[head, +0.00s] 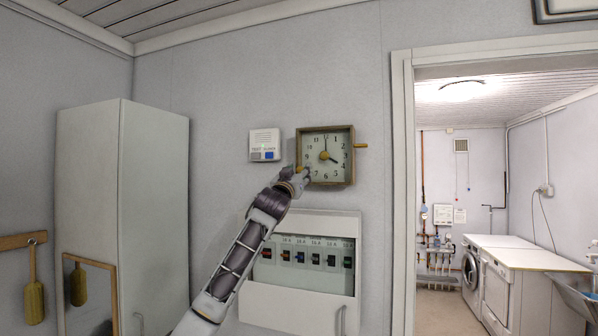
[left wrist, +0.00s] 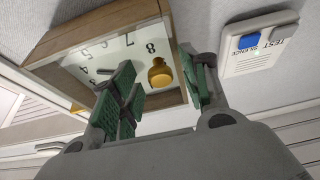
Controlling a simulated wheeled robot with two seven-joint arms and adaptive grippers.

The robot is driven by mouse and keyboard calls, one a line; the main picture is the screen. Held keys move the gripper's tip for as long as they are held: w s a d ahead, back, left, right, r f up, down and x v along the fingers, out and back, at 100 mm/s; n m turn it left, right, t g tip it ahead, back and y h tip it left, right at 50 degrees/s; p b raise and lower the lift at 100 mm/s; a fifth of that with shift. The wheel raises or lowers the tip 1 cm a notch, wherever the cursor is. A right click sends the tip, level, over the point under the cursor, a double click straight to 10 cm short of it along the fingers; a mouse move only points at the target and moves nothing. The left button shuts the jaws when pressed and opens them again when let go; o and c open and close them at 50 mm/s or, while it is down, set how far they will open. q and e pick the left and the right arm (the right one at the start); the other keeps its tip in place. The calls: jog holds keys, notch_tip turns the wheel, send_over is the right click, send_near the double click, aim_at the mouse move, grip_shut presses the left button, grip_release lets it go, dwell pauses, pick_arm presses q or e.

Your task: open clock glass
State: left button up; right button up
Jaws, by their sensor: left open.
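A square wooden-framed clock (head: 351,172) with a pale dial and dark hands hangs on the wall. It also shows in the left wrist view (left wrist: 95,30), turned over. A brass-yellow knob (left wrist: 160,74) sits at the clock's front near the 8. The clear glass itself is hard to make out, and no gap at the frame shows. My left gripper (head: 301,171) is at the clock's lower left corner. In the left wrist view its green-padded fingers (left wrist: 161,66) are open on either side of the knob; contact cannot be told. My right gripper is out of view.
A white test box (head: 264,145) is on the wall left of the clock. A fuse box (head: 300,308) is below, behind my left arm. A yellow peg (head: 361,146) sticks out from the clock's right side. A tall cabinet (head: 150,190) stands left; a doorway is right.

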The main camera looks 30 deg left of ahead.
pick_arm(q)
jog(key=shift+w, duration=0.15)
grip_shut()
dwell(0.4)
